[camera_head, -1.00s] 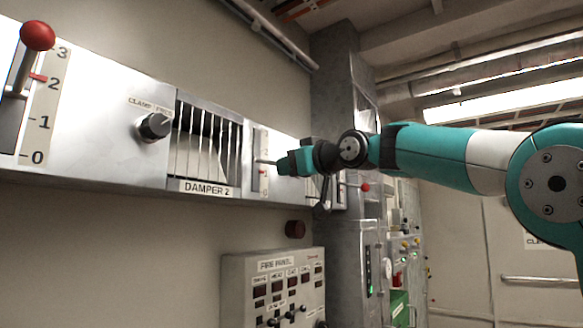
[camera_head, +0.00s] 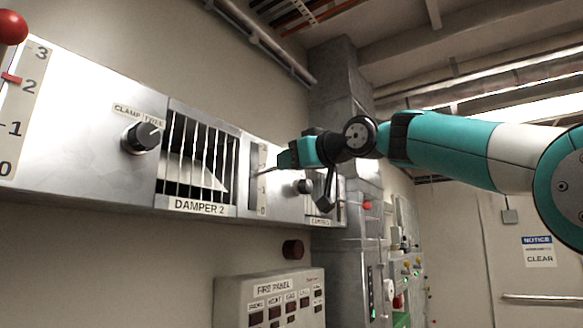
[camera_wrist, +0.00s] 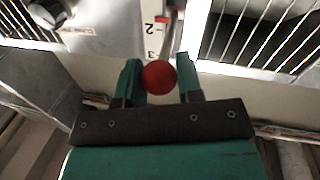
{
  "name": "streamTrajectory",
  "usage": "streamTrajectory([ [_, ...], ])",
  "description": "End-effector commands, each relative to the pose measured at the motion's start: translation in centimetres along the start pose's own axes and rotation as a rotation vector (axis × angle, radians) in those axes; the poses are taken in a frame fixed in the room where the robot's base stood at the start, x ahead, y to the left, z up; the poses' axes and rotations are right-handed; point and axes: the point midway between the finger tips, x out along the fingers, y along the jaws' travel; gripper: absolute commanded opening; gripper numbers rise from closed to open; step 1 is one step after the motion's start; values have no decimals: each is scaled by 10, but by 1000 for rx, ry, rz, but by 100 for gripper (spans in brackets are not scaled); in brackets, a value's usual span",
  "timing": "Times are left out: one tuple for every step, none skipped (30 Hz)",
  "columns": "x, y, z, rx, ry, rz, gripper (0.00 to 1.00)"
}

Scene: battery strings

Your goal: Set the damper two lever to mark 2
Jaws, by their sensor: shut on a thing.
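My gripper (camera_head: 283,160) is at the lever just right of the grille labelled DAMPER 2 (camera_head: 198,207). In the wrist view my gripper (camera_wrist: 160,78) is shut on the lever's red ball knob (camera_wrist: 158,77), one finger on each side. The scale (camera_wrist: 153,40) behind the knob shows digits 2 and 3 and a red mark near 2. In the head view this scale (camera_head: 261,200) is small and partly blocked by my gripper; the lever's exact reading cannot be told. Another red-ball lever (camera_head: 10,28) stands at the far left, beside a scale (camera_head: 22,120) with a red mark at 2.
A CLAMP/FREE knob (camera_head: 141,136) is left of the grille. Another dark knob (camera_head: 303,187) is right of my gripper and shows in the wrist view (camera_wrist: 48,12). A fire panel (camera_head: 270,298) is below. Grey cabinets stand behind on the right.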

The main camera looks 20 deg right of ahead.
Motion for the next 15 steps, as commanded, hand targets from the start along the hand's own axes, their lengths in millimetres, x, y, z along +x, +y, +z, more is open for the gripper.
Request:
streamTrajectory([
  [-1,0,-10,-5,13,-2,0],
  [-1,1,-12,-5,13,-1,0],
  [-1,2,-13,-5,12,-1,0],
  [-1,3,-14,-5,12,0,0],
  [-1,3,-15,-5,12,0,0],
  [-1,4,-16,-5,11,1,0],
  [-1,4,-17,-5,11,1,0],
  [-1,4,-17,-5,11,2,0],
  [-1,5,-18,-5,11,2,0],
  [0,5,-18,-5,11,2,0],
  [0,5,-19,-5,11,3,0],
  [0,5,-19,-5,11,3,0],
  [0,5,-19,-5,11,3,0],
  [0,5,-19,-4,11,3,0],
  [0,5,-19,-4,11,4,0],
])
